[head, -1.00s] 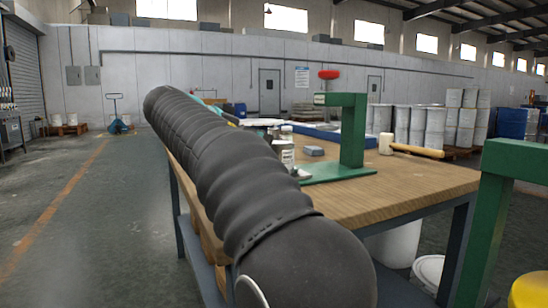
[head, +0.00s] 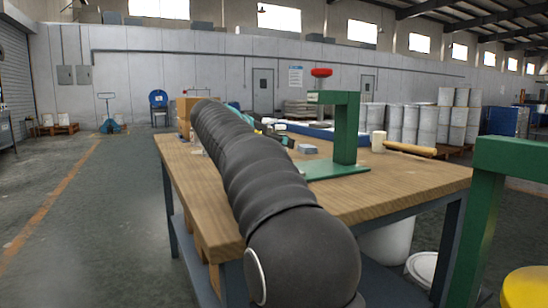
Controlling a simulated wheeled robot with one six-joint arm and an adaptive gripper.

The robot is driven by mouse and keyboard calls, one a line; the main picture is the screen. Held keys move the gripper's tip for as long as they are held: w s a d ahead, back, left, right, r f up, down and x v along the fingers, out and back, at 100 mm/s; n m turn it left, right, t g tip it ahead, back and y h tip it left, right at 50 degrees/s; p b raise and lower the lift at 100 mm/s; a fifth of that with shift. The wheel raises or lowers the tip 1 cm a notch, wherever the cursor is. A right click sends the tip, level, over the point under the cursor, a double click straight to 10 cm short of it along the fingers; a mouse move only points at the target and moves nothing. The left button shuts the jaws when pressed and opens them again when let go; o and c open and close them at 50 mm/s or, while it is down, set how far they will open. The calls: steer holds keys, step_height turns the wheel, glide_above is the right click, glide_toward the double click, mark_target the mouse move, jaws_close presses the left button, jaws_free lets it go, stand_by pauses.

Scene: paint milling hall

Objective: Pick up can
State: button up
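No can on the workbench (head: 400,185) shows clearly now; my dark ribbed arm crosses the left part of its top and covers what lies behind it. A small pale, partly clear item (head: 197,138) stands at the bench's far left, too small to tell if it is a can. My gripper is not visible; the far end of my arm points away over the bench and hides it.
A green stand (head: 345,130) rises from the bench, with a small grey block (head: 307,149), a cream cup (head: 378,141) and a blue tray (head: 325,131) around it. Another green frame (head: 485,220) is near right. A cardboard box (head: 186,113) is at the far left.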

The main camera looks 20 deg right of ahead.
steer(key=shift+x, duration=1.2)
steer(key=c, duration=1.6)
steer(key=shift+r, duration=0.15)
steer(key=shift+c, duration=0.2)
